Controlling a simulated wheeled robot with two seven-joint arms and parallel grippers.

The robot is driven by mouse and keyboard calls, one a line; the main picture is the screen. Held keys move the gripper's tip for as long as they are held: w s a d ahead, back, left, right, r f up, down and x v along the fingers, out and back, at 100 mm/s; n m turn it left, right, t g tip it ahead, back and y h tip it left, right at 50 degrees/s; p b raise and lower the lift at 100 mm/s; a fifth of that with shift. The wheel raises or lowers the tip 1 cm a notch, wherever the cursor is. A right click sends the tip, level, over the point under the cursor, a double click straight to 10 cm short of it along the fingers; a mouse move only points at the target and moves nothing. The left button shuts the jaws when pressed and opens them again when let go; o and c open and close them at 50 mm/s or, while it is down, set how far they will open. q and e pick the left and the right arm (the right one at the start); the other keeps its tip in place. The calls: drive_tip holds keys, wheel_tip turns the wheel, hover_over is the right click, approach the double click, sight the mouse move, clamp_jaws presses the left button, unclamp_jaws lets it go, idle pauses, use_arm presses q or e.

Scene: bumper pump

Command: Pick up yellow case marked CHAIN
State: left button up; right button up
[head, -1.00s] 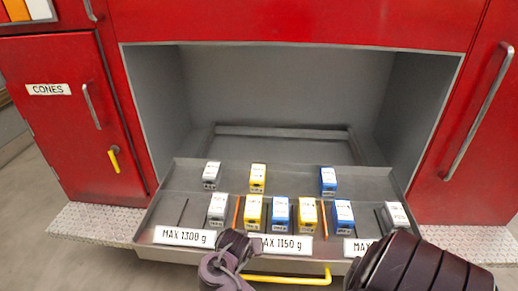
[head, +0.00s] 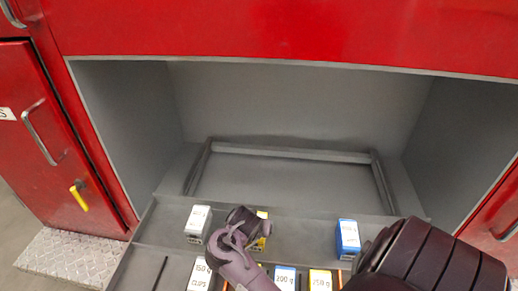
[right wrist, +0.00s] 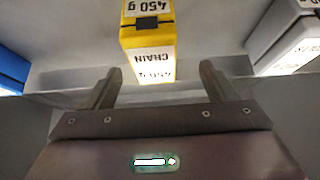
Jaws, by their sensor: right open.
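The yellow case marked CHAIN and 450 g (right wrist: 148,45) stands upside down in the right wrist view, just beyond my right gripper (right wrist: 157,88). That gripper is open and empty, its two fingers on either side of the case's line and apart from it. In the head view, a purple-grey arm part of mine partly covers a yellow case (head: 262,241) in the back row; its label is not readable there, so I cannot tell whether it is the CHAIN case. The right fingertips are hidden in the head view. My left gripper is not in view.
On the pulled-out tray stand a grey case (head: 197,224), a blue case (head: 348,238), and front-row cases including a grey one (head: 200,273), a blue one (head: 285,279) and a yellow one (head: 320,280). The red-framed compartment behind is empty.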

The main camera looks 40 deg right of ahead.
drive_tip(key=shift+b+x, duration=0.45)
drive_tip(key=shift+x, duration=0.4)
drive_tip(key=shift+w+d+f+b, duration=0.1)
drive_tip(key=shift+d+f+b, duration=0.2)
drive_tip(key=shift+f, duration=0.1)
drive_tip(key=x, duration=0.2)
drive_tip(key=b+x, duration=0.1)
drive_tip(key=x, duration=0.2)
drive_tip(key=shift+d+r+b, duration=0.15)
drive_tip(key=shift+d+b, duration=0.15)
drive_tip(key=shift+c, duration=0.5)
drive_tip(key=shift+r, duration=0.1)
drive_tip(key=c, duration=1.3)
